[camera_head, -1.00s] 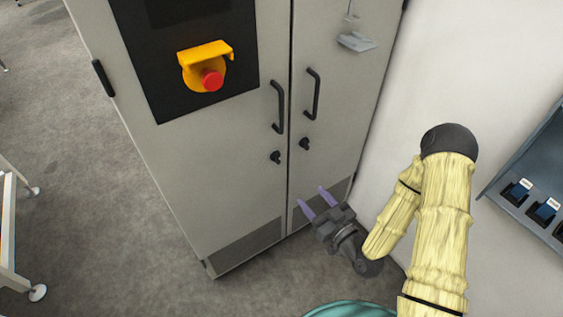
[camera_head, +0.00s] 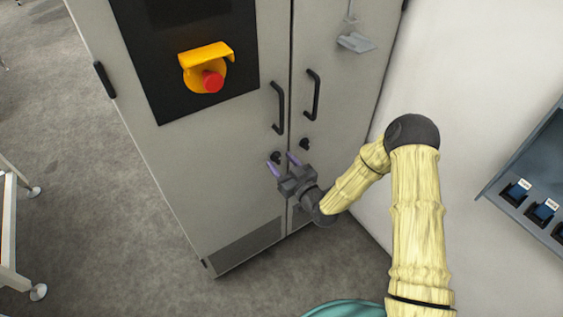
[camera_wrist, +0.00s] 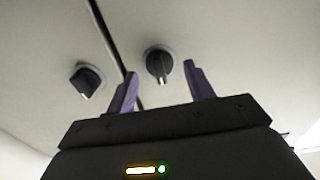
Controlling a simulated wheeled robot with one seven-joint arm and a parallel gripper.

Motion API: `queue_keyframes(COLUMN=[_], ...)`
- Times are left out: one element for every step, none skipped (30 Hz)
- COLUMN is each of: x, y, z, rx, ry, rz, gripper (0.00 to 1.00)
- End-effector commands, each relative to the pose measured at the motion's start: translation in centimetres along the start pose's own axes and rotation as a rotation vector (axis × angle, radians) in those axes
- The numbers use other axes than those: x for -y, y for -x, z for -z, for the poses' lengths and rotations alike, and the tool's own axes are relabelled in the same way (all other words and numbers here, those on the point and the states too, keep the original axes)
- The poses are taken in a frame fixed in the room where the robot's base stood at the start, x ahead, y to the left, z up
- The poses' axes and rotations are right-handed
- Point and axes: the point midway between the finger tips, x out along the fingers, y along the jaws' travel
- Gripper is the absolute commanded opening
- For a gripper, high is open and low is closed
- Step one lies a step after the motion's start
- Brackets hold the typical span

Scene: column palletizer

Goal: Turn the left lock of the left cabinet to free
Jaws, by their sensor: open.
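The left cabinet (camera_head: 225,195) is grey with two doors. Its left lock (camera_head: 275,157) is a small black knob below the left door's handle. In the wrist view the left lock (camera_wrist: 86,81) is left of both fingers, its pale mark pointing down. A similar right lock (camera_head: 304,143) is on the right door. It appears between the fingertips in the wrist view (camera_wrist: 159,65). My gripper (camera_head: 282,161) is open and empty, its purple fingers pointing up toward the locks. The left fingertip is close to the left lock in the head view; I cannot tell if they touch.
Two black handles, left (camera_head: 278,107) and right (camera_head: 313,95), stand out above the locks. A red emergency button (camera_head: 212,82) with a yellow guard is on the black panel. A tray with blue-black items (camera_head: 515,192) is at the right.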

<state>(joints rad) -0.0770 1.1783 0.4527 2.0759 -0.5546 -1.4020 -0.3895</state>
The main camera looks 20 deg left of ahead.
Motion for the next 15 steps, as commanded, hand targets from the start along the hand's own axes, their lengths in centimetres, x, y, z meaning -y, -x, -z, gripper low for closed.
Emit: queue_keyframes(x=[0.01, 0.01, 0.00, -0.01, -0.01, -0.01, -0.01, -0.01, -0.01, -0.01, -0.01, -0.01, -0.01, 0.00, 0.00], y=[-0.38, -0.51, -0.63, -0.68, -0.70, -0.71, -0.70, -0.69, -0.68, -0.68, -0.67, -0.67, -0.66, -0.66, -0.66], z=[0.01, 0.01, 0.02, 0.02, 0.02, 0.01, 0.01, 0.01, 0.01, 0.01, 0.00, 0.00, 0.00, 0.00, 0.00], rx=[-0.001, -0.001, -0.001, 0.000, 0.000, 0.000, 0.000, 0.000, 0.000, 0.000, 0.000, 0.000, 0.000, 0.000, 0.000], ry=[0.000, -0.001, -0.001, -0.001, -0.001, -0.001, -0.001, -0.001, -0.001, -0.001, -0.001, -0.001, -0.001, -0.001, -0.001], rz=[0.000, -0.001, -0.001, -0.001, -0.001, -0.001, -0.001, -0.001, -0.001, -0.001, -0.001, -0.001, -0.001, -0.001, 0.000], gripper=[0.53, 0.53, 0.53, 0.53, 0.53, 0.53, 0.53, 0.53, 0.53, 0.53, 0.51, 0.43, 0.37, 0.31, 0.23])
